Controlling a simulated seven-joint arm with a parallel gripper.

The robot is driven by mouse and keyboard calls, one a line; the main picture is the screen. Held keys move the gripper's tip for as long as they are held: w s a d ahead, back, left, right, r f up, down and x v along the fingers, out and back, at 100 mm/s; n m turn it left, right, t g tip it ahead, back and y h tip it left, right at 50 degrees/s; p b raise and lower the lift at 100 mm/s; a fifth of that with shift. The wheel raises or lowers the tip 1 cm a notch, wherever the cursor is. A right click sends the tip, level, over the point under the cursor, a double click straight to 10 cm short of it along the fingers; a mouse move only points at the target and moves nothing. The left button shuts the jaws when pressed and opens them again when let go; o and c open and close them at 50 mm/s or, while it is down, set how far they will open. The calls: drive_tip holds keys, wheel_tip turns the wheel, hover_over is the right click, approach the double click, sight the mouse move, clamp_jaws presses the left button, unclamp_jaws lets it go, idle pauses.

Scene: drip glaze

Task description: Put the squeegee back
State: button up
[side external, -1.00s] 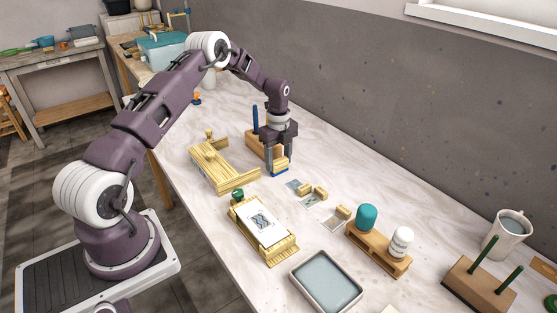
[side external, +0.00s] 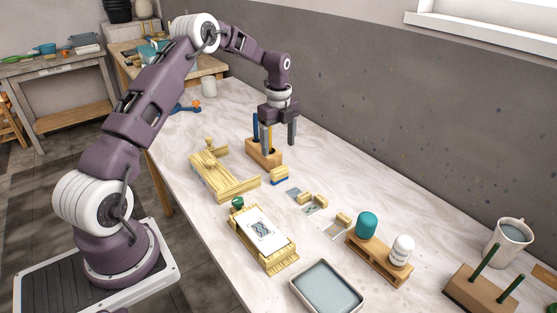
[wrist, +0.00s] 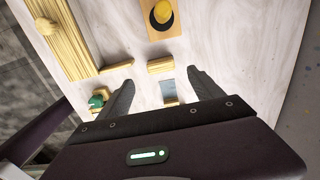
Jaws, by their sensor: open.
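The squeegee, which I take to be the small wooden block with a blue lower edge (side external: 280,176), rests on the table just in front of a wooden holder (side external: 276,158). In the wrist view a pale wooden block (wrist: 161,66) lies beyond my fingertips, apart from them. My gripper (side external: 279,148) is open and empty, raised above the squeegee and beside the holder; its spread fingers also show in the wrist view (wrist: 160,88). A blue handle (side external: 255,127) and a yellow handle (side external: 270,134) stand at the holder; one finger partly hides it.
A wooden frame (side external: 222,178) lies left of the squeegee. A printing bed with a white sheet (side external: 262,232), a grey tray (side external: 327,287), small stamps with cards (side external: 305,198) and a bottle rack (side external: 378,262) stand nearer the camera.

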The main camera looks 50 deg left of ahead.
drive_tip(key=s+d+r+n+t, duration=0.1)
drive_tip(key=s+d+r+n, duration=0.2)
drive_tip(key=r, duration=0.4)
drive_tip(key=s+d+r+n+y, duration=0.1)
drive_tip(key=s+d+r, duration=0.2)
drive_tip(key=d+r, duration=0.25)
drive_tip(key=s+d+r+n+t, duration=0.1)
drive_tip(key=s+d+r+n, duration=0.2)
drive_tip(key=r, duration=0.4)
drive_tip(key=s+d+r+n+t, duration=0.2)
drive_tip(key=s+d+r+n, duration=0.3)
drive_tip(key=s+d, duration=0.45)
drive_tip(key=s+d+f+n, duration=0.1)
drive_tip(key=s+n, duration=0.2)
drive_tip(key=s, duration=0.4)
drive_tip(key=s+d+f+n+t+h, duration=0.1)
drive_tip(key=s+f+n, duration=0.1)
drive_tip(key=s, duration=0.5)
drive_tip(key=shift+d+f+n+t, duration=0.25)
drive_tip(key=shift+n+t, duration=0.05)
drive_tip(key=shift+n, duration=0.2)
drive_tip(key=shift+s, duration=0.1)
